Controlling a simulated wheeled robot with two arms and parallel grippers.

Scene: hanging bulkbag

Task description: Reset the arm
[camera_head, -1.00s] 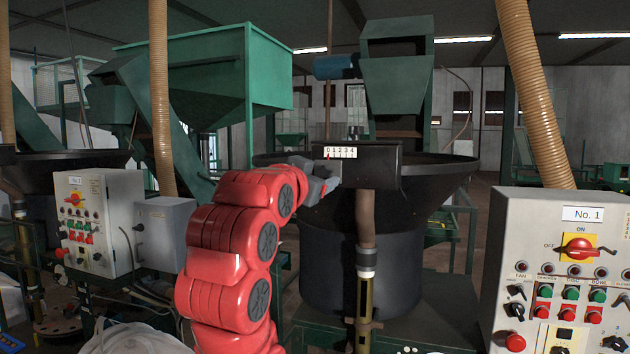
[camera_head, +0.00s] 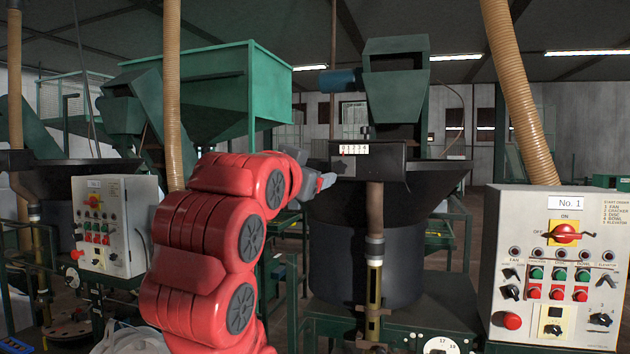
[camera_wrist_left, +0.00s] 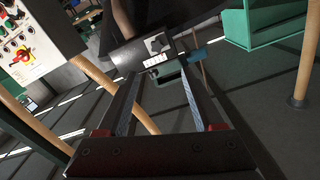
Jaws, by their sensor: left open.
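My left arm, red with dark joint caps, rises from the bottom left of the head view. Its left gripper (camera_head: 322,183) is beside the left end of the dark box with a white 0-to-4 scale (camera_head: 355,149); whether they touch is not clear. In the left wrist view the two long fingers of the gripper (camera_wrist_left: 165,75) stand apart with nothing held between them. The box with the scale (camera_wrist_left: 157,62) shows beyond the fingertips there. My right gripper is not in view.
A grey control panel marked No. 1 (camera_head: 555,265) stands at the right, another panel (camera_head: 112,225) at the left. A large black bowl (camera_head: 440,180) is behind the scale box. Tan hoses (camera_head: 520,90) hang from above. A green hopper (camera_head: 215,90) stands behind.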

